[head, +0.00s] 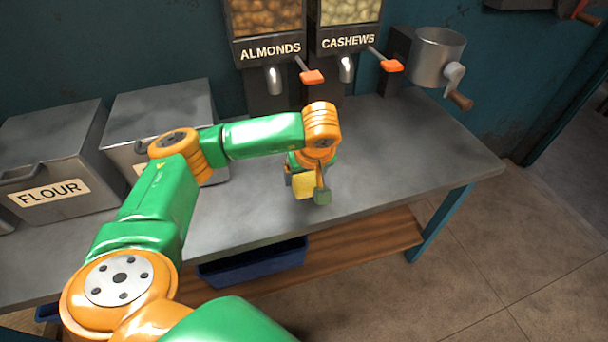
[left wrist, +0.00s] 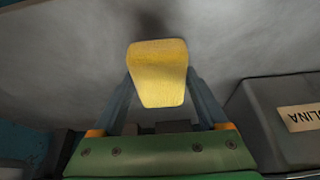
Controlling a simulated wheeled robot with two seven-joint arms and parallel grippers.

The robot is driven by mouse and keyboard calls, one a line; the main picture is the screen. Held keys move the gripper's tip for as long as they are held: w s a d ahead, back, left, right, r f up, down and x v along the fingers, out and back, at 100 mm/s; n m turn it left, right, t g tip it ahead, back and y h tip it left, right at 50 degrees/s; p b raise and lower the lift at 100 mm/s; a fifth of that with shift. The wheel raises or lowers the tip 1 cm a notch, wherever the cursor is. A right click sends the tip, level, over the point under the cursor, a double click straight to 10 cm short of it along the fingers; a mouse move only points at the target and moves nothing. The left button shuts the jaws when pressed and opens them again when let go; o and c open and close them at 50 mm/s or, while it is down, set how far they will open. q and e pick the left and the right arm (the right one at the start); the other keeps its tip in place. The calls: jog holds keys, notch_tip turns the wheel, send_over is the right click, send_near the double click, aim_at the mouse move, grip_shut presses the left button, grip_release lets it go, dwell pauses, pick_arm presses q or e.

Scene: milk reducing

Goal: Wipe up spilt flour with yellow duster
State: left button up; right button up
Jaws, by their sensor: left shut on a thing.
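My left gripper (head: 311,190) is over the grey metal counter (head: 400,150), in front of the nut dispensers. It is shut on the yellow duster (head: 303,186), a small block. In the left wrist view the duster (left wrist: 158,75) sits between the two fingers, with the counter's grey surface behind it. I cannot tell whether the duster touches the counter. No clear pile of spilt flour shows; the counter has only faint paler patches, and my left arm hides part of it. My right gripper is in neither view.
A metal bin labelled FLOUR (head: 50,160) and another bin (head: 165,105) stand at the back left. The almond dispenser (head: 270,60), cashew dispenser (head: 345,50) and hand-cranked metal pot (head: 437,55) line the back. A blue tray (head: 255,265) is on the lower shelf. The counter's right part is clear.

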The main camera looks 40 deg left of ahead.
pick_arm(q)
jog(key=shift+r+p, duration=1.3)
jog(key=shift+r, duration=0.7)
